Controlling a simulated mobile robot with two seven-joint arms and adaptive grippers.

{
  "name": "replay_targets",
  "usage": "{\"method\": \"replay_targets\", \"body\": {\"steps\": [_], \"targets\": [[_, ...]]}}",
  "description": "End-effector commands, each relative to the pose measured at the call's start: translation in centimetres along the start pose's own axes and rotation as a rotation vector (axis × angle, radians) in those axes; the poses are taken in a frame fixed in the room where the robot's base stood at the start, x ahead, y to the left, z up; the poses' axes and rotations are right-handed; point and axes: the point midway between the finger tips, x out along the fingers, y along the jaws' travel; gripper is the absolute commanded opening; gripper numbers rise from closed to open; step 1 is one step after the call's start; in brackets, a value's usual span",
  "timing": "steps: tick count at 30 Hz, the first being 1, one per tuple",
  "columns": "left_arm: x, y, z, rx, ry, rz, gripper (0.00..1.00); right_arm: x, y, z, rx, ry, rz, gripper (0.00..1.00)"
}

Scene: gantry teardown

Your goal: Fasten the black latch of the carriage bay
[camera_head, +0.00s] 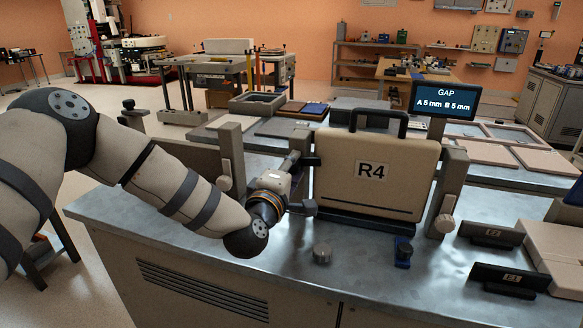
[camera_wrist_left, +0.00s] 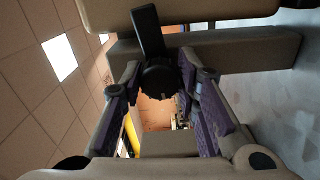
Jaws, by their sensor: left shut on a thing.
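The beige carriage (camera_head: 376,172) marked R4, with a black handle on top, stands upright in the bay between grey posts. My left gripper (camera_head: 300,184) is at the carriage's left edge. In the left wrist view, the black latch (camera_wrist_left: 147,32) shows as a flat lever on a round hub, its lever pointing up in the picture. My left gripper (camera_wrist_left: 160,80) has its purple-padded fingers on either side of the hub and is shut on the latch. In the head view the gripper largely hides the latch. My right gripper is out of view.
A display (camera_head: 446,101) reads GAP A 5 mm B 5 mm. Beige levers sit on the left post (camera_head: 225,173) and right post (camera_head: 445,216). A metal cylinder (camera_head: 322,253) and a blue clamp (camera_head: 403,251) stand on the bench (camera_head: 270,285) in front. Black-fronted trays lie at right.

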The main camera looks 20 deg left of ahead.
Motion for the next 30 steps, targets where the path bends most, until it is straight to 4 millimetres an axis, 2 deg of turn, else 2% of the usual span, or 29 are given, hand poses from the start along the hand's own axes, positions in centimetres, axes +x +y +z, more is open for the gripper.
{"method": "replay_targets", "body": {"steps": [12, 28, 29, 30], "targets": [[0.04, 0.09, -0.13, 0.154, 0.004, 0.002, 0.01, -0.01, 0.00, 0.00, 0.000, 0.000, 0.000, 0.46], [0.04, 0.10, -0.14, 0.171, 0.004, 0.002, 0.01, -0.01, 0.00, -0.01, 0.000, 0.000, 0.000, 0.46], [0.04, 0.10, -0.14, 0.171, 0.004, 0.002, 0.35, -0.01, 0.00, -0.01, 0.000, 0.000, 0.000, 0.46], [0.04, 0.10, -0.13, 0.171, 0.004, 0.002, 0.45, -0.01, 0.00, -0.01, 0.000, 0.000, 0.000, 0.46]]}}
